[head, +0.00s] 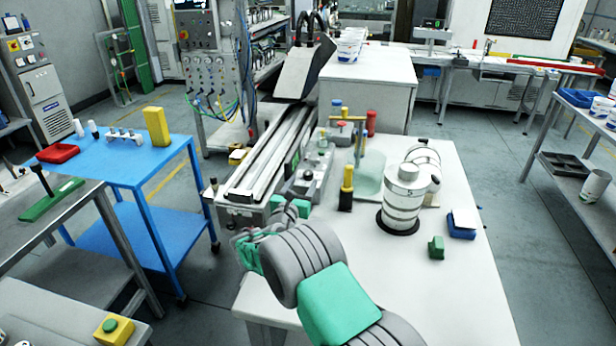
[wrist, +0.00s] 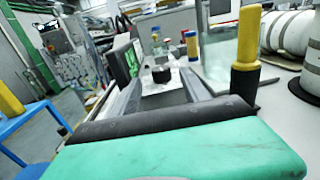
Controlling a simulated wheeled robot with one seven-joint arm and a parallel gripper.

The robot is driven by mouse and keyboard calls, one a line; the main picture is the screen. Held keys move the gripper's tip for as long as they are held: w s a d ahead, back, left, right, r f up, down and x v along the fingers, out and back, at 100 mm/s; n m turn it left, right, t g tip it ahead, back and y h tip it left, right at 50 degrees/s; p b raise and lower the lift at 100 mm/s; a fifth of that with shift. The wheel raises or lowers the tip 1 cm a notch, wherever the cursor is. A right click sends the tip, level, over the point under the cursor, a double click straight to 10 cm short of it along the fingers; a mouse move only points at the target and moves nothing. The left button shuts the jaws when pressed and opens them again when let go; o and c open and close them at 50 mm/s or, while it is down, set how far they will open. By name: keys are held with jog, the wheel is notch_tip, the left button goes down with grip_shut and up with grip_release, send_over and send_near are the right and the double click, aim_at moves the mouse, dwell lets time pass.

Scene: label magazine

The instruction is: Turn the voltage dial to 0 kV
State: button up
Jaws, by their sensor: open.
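The voltage dial is most likely the small black knob (wrist: 160,74) on a pale plate in the wrist view, beside a green-lit display (wrist: 125,60). The dial's pointer and scale are too small to read. My gripper (head: 289,209) is open at the near right side of this unit, just short of the knob and apart from it.
A black-and-yellow upright handle (head: 346,188) stands close right of the knob. White ringed cylinders (head: 403,200), a green block (head: 436,247) and a blue box (head: 462,224) stand on the white table (head: 450,300). A blue cart (head: 110,160) is at left. The table's front right is clear.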

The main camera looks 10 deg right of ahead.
aim_at(307, 177)
jog(key=p+x, duration=0.1)
jog(key=x, duration=0.5)
jog(key=shift+d, duration=0.2)
jog(key=shift+c, duration=0.4)
grip_shut()
